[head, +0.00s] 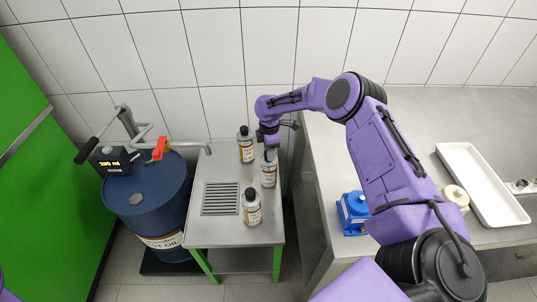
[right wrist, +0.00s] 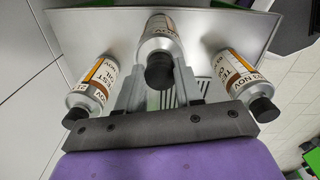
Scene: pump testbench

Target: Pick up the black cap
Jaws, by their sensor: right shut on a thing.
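Three grey bottles with white and orange labels and black caps stand upright on a small metal table (head: 215,231). My right gripper (head: 269,146) points down over the middle bottle (head: 268,175). In the right wrist view its fingers (right wrist: 158,80) stand on both sides of that bottle's black cap (right wrist: 159,72) and are shut on it. The cap appears to sit on the bottle's neck. The other two bottles, the back one (head: 246,148) and the front one (head: 252,212), stand clear of the fingers. My left gripper is not in view.
A blue oil drum (head: 150,205) with a hand pump and spout (head: 194,147) stands left of the table. A drain grille (head: 220,198) is set in the tabletop. On the right counter are a blue container (head: 353,212) and a white tray (head: 480,185).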

